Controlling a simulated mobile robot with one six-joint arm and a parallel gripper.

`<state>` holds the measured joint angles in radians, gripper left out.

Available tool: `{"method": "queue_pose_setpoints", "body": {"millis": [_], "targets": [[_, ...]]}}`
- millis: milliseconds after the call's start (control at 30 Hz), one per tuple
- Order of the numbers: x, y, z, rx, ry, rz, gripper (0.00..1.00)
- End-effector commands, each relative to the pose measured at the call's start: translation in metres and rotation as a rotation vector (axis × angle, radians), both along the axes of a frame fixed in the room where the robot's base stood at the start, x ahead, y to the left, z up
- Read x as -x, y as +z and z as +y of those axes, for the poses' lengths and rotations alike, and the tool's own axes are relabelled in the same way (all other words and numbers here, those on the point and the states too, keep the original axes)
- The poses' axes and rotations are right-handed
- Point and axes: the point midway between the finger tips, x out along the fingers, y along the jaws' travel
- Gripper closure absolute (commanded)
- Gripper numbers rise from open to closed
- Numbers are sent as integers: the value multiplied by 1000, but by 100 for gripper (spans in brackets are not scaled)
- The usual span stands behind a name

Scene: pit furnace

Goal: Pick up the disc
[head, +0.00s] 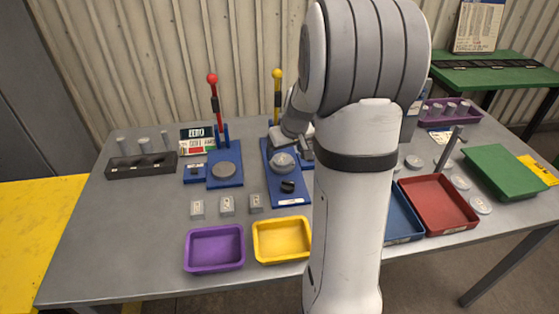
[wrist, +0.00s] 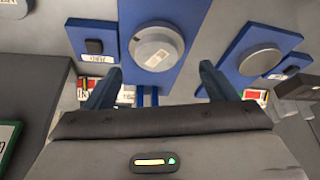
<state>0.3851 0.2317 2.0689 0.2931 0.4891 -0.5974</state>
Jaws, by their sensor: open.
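A round grey disc (head: 283,161) sits on the blue base (head: 276,187) of the press with the yellow-knobbed lever. In the wrist view this disc (wrist: 157,47) lies ahead of and between my gripper's two fingers (wrist: 160,77), with a lighter round top. My gripper (head: 291,147) is open and empty, close behind the disc in the head view. I cannot tell its exact height above the base. A second grey disc (head: 226,169) is on the blue base with the red-knobbed lever. It also shows in the wrist view (wrist: 260,60). Several pale discs (head: 481,205) lie at the right.
Small grey weights (head: 227,206) stand before the presses. Purple (head: 188,248) and yellow (head: 257,248) trays are at the front, with blue (head: 403,235) and red (head: 435,226) trays to the right. The red-knobbed lever (head: 213,90) rises left of my gripper. My arm hides the table's middle.

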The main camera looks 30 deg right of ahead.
Motion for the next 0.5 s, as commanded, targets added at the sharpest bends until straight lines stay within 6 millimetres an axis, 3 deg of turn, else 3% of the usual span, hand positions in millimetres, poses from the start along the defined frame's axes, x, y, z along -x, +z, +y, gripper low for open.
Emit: {"method": "queue_pose_setpoints", "body": {"millis": [300, 500], "targets": [[-18, -38, -5, -1, 1, 2, 22], [-21, -44, -5, 0, 2, 0, 22]]}}
